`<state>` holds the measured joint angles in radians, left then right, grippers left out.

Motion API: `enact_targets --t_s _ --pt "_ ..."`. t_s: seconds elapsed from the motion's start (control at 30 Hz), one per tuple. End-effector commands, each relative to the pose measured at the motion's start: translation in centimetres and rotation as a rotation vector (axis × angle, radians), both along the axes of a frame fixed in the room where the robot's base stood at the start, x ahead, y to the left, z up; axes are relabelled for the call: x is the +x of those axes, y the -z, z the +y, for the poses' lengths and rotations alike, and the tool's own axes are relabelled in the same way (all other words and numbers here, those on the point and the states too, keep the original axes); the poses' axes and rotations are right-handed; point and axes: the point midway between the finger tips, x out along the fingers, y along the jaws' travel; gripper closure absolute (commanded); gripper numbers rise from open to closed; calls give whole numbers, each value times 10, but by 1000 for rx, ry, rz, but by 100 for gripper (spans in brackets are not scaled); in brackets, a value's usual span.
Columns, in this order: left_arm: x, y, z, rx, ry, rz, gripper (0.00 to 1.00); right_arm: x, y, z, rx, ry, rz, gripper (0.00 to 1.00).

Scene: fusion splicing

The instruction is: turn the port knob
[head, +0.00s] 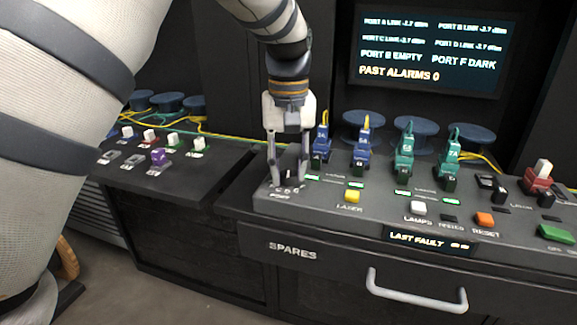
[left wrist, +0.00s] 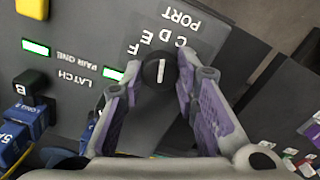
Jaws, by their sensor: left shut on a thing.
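The port knob (left wrist: 158,72) is a small round black knob with a white line, on a dark grey panel. The letters C, D, E and F and the word PORT show beside it, upside down in the left wrist view. The white line points up the picture, roughly at the middle letters; I cannot tell exactly which. My left gripper (left wrist: 156,84) is shut on the knob, a finger on each side. In the head view my left gripper (head: 289,180) reaches down to the console's left end, and its fingers mostly hide the knob. My right gripper is not in view.
Blue plugs (head: 321,147) and green plugs (head: 405,160) stand right of my left gripper. A yellow button (head: 352,196) is close by. The screen (head: 430,48) reads PORT E EMPTY, PORT F DARK, PAST ALARMS 0. A lower shelf (head: 165,183) with coloured connectors lies left.

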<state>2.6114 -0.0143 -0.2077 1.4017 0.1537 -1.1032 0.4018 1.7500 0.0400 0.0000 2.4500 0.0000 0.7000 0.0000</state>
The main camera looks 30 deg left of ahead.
Motion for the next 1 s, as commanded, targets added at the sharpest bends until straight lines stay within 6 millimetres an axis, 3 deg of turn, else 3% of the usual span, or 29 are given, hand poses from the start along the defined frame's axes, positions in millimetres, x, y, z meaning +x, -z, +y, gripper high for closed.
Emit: enact_targets --t_s 0.3,0.33,0.4,0.73,0.83,1.0 --pt "0 -1 1 2 0 -3 100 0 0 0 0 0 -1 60" --pt "0 -1 1 2 0 -3 65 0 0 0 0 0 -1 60" --pt "0 -1 1 1 0 -3 51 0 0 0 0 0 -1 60" --pt "1 -5 0 1 0 -3 51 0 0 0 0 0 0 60" --pt "1 -23 0 1 0 -7 51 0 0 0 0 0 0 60" --pt "1 -71 1 1 0 -9 51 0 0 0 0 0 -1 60"
